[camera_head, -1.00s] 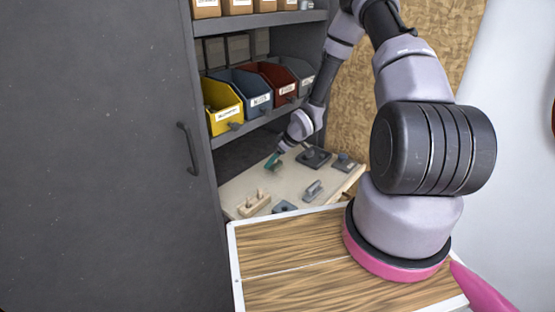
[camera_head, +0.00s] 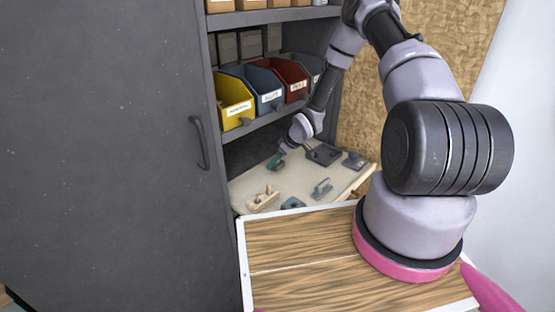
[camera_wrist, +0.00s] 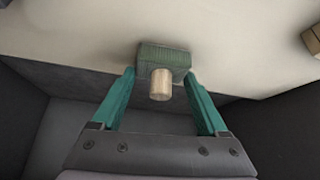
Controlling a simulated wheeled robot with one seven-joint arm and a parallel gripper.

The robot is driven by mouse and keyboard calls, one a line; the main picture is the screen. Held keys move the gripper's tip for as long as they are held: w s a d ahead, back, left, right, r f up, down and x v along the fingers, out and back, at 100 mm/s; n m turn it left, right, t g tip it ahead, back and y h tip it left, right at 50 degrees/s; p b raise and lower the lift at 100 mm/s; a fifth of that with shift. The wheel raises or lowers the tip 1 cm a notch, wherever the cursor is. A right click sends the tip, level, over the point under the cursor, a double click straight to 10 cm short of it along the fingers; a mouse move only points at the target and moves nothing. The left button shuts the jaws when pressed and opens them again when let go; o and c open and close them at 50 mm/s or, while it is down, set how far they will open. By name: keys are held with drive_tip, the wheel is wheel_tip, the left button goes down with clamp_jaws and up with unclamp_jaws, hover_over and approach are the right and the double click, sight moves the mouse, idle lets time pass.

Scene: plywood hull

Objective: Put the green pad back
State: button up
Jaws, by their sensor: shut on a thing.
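The green pad (camera_wrist: 165,58) is a small ribbed dark-green block with a round pale wooden knob, seen in the wrist view. My gripper (camera_wrist: 160,80) has its teal fingers shut on it, one on each side. The pad is over or against a pale board; I cannot tell whether it touches. In the head view my gripper (camera_head: 275,162) is low over the back left of the pale board (camera_head: 292,185), under the bin shelf. The pad is too small to make out there.
The board carries a wooden plane-like block (camera_head: 264,198), a grey handled tool (camera_head: 322,188) and dark pads (camera_head: 323,154). Yellow (camera_head: 235,100), blue and red bins stand on the shelf above. A grey cabinet door (camera_head: 110,150) is at left. My arm crosses the right side.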

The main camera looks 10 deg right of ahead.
drive_tip(key=o, duration=1.2)
drive_tip(key=v, duration=1)
drive_tip(key=shift+s+r, duration=0.15)
drive_tip(key=shift+r, duration=0.2)
drive_tip(key=shift+d, duration=0.15)
